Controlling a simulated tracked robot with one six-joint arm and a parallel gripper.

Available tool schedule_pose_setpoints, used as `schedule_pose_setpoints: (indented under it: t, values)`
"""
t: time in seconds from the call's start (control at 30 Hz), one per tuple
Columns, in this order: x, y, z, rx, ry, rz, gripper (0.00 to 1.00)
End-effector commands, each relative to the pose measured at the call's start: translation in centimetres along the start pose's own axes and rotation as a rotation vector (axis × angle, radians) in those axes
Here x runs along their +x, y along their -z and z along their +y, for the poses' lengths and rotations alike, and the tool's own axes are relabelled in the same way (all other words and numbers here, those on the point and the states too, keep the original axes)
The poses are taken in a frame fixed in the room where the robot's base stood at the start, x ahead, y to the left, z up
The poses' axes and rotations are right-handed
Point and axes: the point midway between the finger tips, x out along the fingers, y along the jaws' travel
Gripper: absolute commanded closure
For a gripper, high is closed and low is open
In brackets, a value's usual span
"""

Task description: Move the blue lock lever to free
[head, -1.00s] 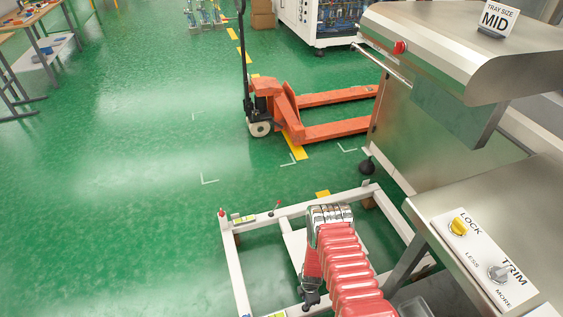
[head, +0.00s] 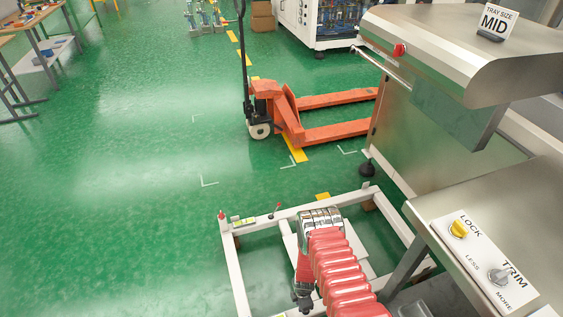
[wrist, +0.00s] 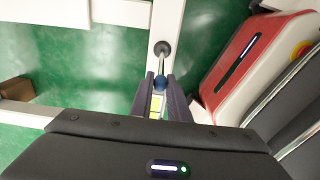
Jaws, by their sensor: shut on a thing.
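The blue lock lever (wrist: 160,81) shows in the wrist view as a short stalk with a blue ball end, running from a round dark pivot (wrist: 162,48) on a white frame bar. My gripper (wrist: 160,88) has its two dark fingers on either side of the blue ball and is shut on it. A yellow-green strip (wrist: 157,104) shows between the fingers, below the ball.
A white floor frame (head: 237,270) surrounds my arm, with a red-tipped lever (head: 277,208) on its far bar. The steel machine (head: 440,130) stands to the right, with a yellow LOCK knob (head: 458,229) on its panel. An orange pallet truck (head: 290,110) is beyond. Green floor at left is clear.

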Motion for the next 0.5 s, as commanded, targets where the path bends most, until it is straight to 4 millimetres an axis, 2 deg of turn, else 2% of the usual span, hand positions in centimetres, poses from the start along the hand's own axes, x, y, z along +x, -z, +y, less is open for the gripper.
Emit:
schedule_pose_setpoints:
  t: [0.03, 0.5]
  values:
    - [0.32, 0.49, -1.0, -0.001, 0.018, 0.005, 1.0]
    - [0.41, 0.88, -0.99, -0.001, 0.018, 0.005, 1.0]
